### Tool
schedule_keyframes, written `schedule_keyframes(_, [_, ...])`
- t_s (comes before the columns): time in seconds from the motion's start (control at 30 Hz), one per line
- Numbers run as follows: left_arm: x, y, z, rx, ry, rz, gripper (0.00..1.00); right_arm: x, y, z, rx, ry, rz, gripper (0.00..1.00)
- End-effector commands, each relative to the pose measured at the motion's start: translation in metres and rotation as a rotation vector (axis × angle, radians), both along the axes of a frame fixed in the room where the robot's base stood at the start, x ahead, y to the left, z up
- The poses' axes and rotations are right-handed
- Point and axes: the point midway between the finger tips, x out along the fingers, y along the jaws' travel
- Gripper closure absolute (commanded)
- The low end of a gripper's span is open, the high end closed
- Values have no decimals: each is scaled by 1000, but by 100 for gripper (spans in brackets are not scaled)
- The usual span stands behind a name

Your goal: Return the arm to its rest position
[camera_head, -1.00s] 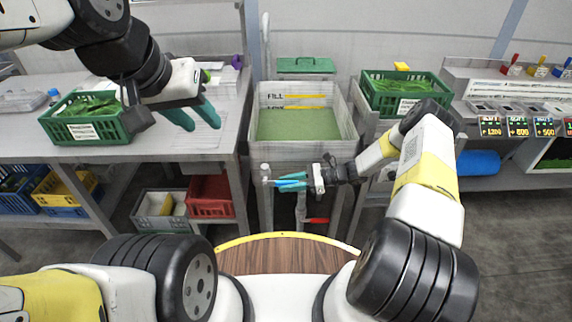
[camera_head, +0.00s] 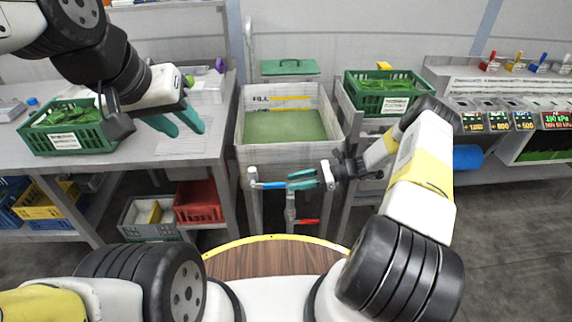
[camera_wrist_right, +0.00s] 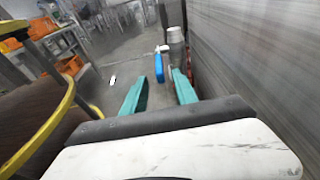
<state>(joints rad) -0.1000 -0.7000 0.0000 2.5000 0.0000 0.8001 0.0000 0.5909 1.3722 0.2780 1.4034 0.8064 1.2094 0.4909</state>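My right gripper (camera_head: 301,180) is in front of the wash tank (camera_head: 240,155), at the middle of the head view. Its teal fingers are apart and empty, pointing left towards a blue valve lever (camera_head: 269,186) on the tank's front pipe. In the right wrist view the open fingers (camera_wrist_right: 158,92) point at the blue lever (camera_wrist_right: 159,68), which stands beyond the tips and apart from them. My left gripper (camera_head: 182,124) hangs over the left table, beside a green crate. Its teal fingers are apart with nothing between them.
A green crate (camera_head: 66,138) of leaves stands on the left table (camera_head: 150,150); another crate (camera_head: 375,103) stands right of the tank. A red valve lever (camera_head: 307,221) sits below the blue one. A red bin (camera_head: 198,208) is under the left table. Control panels line the right.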

Motion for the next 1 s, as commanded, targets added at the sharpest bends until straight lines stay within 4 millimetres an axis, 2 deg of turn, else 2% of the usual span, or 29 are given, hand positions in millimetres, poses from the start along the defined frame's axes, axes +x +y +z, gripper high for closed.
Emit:
schedule_keyframes(0.37, [0,0,0,0,0,0,64,0,0,0,-1,0,0,65])
schedule_keyframes(0.47, [0,0,0,0,0,0,64,1,-1,6,-15,-15,13,65])
schedule_keyframes(0.53, [0,0,0,0,0,0,64,1,-2,19,-45,-43,40,65])
schedule_keyframes(0.63, [0,0,0,0,0,0,64,1,-3,48,-120,-116,107,65])
schedule_keyframes(0.73, [0,0,0,0,0,0,64,-3,-5,88,-218,-215,194,65])
schedule_keyframes(1.0, [0,0,0,0,0,0,64,-33,-10,194,-483,-496,426,65])
